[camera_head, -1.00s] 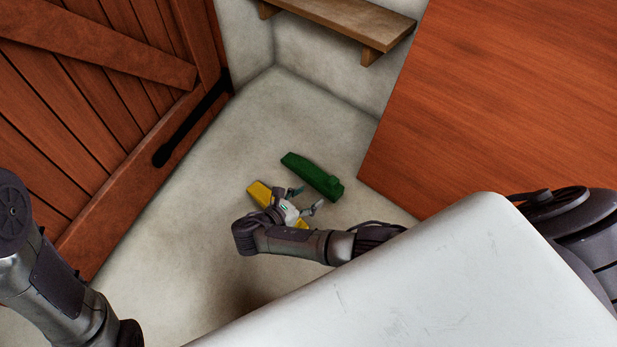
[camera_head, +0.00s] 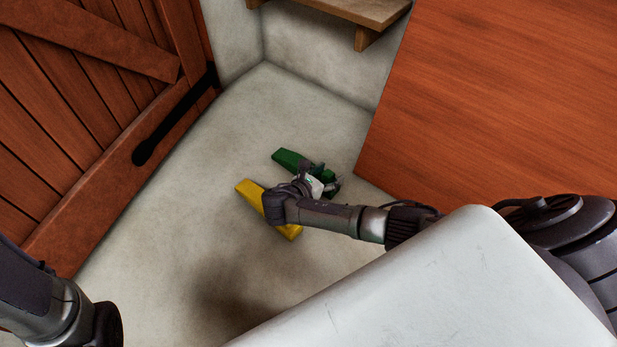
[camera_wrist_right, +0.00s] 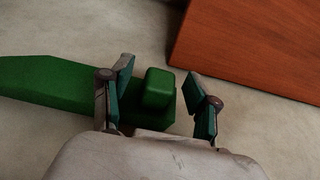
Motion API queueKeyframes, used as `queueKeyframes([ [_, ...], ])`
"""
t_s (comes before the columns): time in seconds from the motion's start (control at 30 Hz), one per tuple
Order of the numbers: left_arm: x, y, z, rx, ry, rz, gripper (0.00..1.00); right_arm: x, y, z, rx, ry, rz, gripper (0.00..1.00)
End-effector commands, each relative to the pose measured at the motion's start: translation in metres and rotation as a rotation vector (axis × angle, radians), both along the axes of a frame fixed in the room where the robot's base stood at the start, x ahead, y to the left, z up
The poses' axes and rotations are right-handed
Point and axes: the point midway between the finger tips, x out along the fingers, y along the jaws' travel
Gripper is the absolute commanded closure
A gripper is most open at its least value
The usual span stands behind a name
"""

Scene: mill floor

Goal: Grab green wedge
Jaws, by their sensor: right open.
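The green wedge (camera_head: 290,158) lies on the floor near the corner of the wooden panel. In the right wrist view the green wedge (camera_wrist_right: 50,84) runs from the left edge to a raised block at its right end. My right gripper (camera_head: 327,177) is over that end of the wedge and hides part of it. In the right wrist view my right gripper (camera_wrist_right: 165,98) is open, with one finger on each side of the raised block. Whether the fingers touch it I cannot tell. My left arm shows at the lower left, but its gripper is out of view.
A yellow wedge (camera_head: 250,193) lies on the floor beside the green one, partly under my right arm. A large reddish wooden panel (camera_head: 500,95) stands close on the right. A plank door (camera_head: 70,120) is at left, a wooden shelf (camera_head: 365,10) at the back. Floor between is clear.

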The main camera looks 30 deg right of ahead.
Motion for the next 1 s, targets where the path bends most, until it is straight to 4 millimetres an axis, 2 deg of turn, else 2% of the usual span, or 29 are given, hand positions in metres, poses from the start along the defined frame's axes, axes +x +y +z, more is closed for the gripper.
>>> queueKeyframes([
  [0.23, -0.0001, 0.0000, -0.0007, 0.000, 0.000, 0.000, 0.60, 0.0007, -0.0020, 0.0002, 0.001, 0.000, 0.000, 0.40],
  [0.27, -0.0001, 0.0000, -0.0007, 0.000, 0.000, 0.000, 0.60, 0.0007, -0.0019, 0.0002, 0.001, 0.000, 0.000, 0.43],
  [0.6, 0.0001, -0.0001, -0.0007, 0.000, 0.000, 0.000, 0.60, 0.0004, -0.0018, -0.0001, 0.001, 0.001, -0.001, 1.00],
  [1.0, 0.0003, 0.0000, -0.0006, 0.000, 0.001, 0.000, 0.60, 0.0005, -0.0017, 0.0002, 0.000, -0.001, -0.001, 1.00],
])
